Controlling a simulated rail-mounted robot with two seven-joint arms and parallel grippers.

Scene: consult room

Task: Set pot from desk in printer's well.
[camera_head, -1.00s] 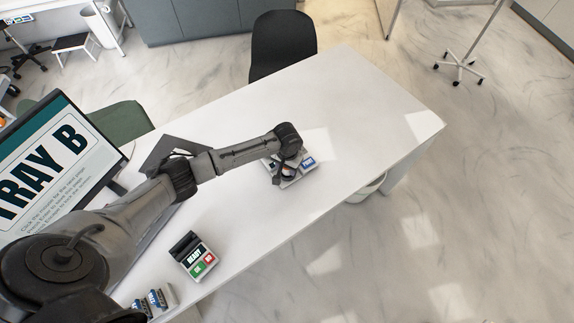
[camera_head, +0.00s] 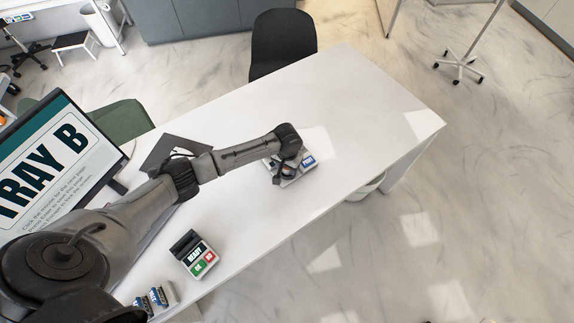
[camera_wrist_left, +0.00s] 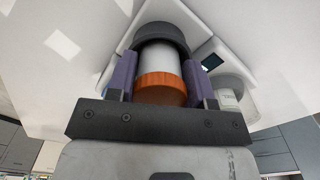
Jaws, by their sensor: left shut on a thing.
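My left gripper (camera_head: 284,176) is over a small white device (camera_head: 308,169) on the desk (camera_head: 345,110), which looks like the printer. In the left wrist view, its purple fingers (camera_wrist_left: 159,83) are shut on a white pot (camera_wrist_left: 158,57) with an orange cap (camera_wrist_left: 160,88) towards the camera. The pot's far end is at a dark round ring (camera_wrist_left: 160,33) in the printer's white body, apparently the well. I cannot tell how deep the pot sits. In the head view the gripper and arm hide the pot. My right gripper is not in view.
A second white, labelled pot (camera_wrist_left: 228,97) is beside the held one. A READY terminal (camera_head: 199,259), a blue-and-white item (camera_head: 156,298) and a monitor (camera_head: 45,160) are at the near left. The desk's far right is clear. A black chair (camera_head: 282,42) stands behind the desk.

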